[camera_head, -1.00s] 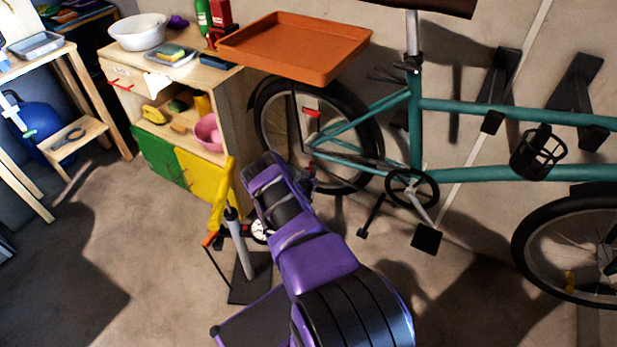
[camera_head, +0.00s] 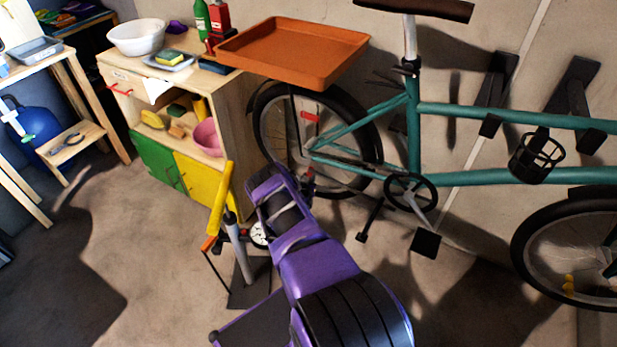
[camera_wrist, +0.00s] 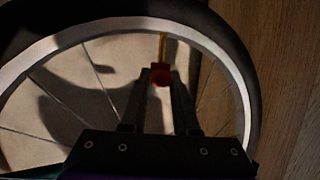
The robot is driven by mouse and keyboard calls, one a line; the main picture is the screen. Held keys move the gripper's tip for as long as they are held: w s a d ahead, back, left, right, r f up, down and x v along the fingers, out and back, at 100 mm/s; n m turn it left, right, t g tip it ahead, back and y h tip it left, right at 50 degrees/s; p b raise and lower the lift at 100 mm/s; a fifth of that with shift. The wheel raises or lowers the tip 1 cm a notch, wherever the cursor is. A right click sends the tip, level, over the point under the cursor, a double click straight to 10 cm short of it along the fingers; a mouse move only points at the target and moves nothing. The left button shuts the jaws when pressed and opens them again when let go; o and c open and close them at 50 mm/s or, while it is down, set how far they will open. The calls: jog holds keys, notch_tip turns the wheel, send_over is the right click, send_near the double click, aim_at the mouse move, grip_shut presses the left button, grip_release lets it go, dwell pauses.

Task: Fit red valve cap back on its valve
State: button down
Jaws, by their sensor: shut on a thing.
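In the wrist view, the red valve cap (camera_wrist: 161,75) sits between the fingertips of my gripper (camera_wrist: 160,80), which is shut on it. A thin brass-coloured valve (camera_wrist: 162,45) points from the wheel rim (camera_wrist: 150,24) toward the cap. The valve's end and the cap line up closely and appear to meet; I cannot tell whether the cap is seated. In the head view, my purple arm reaches to the bicycle's rear wheel (camera_head: 268,125). My fingers, the cap and this valve cannot be made out clearly there.
The teal bicycle (camera_head: 480,113) stands along the wall. An orange tray (camera_head: 295,47) is above its rear wheel. A yellow-handled floor pump (camera_head: 221,198) stands left of my arm. A wooden cabinet (camera_head: 232,110) is behind. Open floor lies at the lower left.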

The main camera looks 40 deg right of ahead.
jog(key=shift+f, duration=0.45)
jog(key=shift+f, duration=0.1)
jog(key=shift+f, duration=0.3)
jog(key=shift+f, duration=0.1)
jog(key=c, duration=0.6)
grip_release()
